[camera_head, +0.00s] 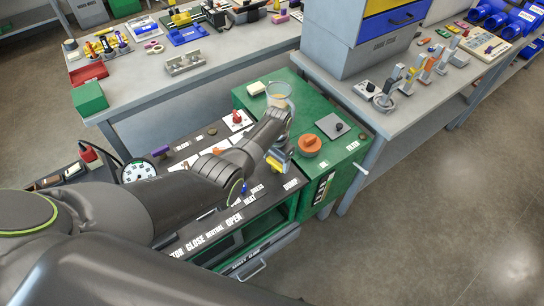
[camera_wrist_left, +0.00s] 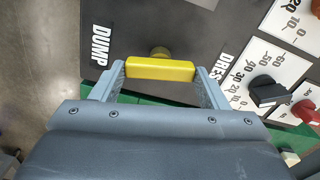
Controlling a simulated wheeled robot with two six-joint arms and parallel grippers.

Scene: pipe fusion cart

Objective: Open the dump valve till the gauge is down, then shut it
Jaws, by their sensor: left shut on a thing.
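The dump valve's yellow handle (camera_wrist_left: 160,69) sits on a short round stem on the dark panel, next to the word DUMP. It lies crosswise in the left wrist view. My left gripper (camera_wrist_left: 159,75) is shut on it, one finger at each end. In the head view the left gripper (camera_head: 281,158) is over the panel's right part, with a bit of the yellow handle (camera_head: 276,164) showing. A round white gauge (camera_head: 138,171) stands at the panel's left end. Its needle is too small to read. My right gripper is not in view.
The green cart (camera_head: 345,152) carries an orange knob (camera_head: 308,145) and a clear cup (camera_head: 279,94) close to my wrist. Black and red knobs (camera_wrist_left: 268,92) sit right of the handle. Grey benches (camera_head: 240,50) with tools stand behind and right. Floor at right is clear.

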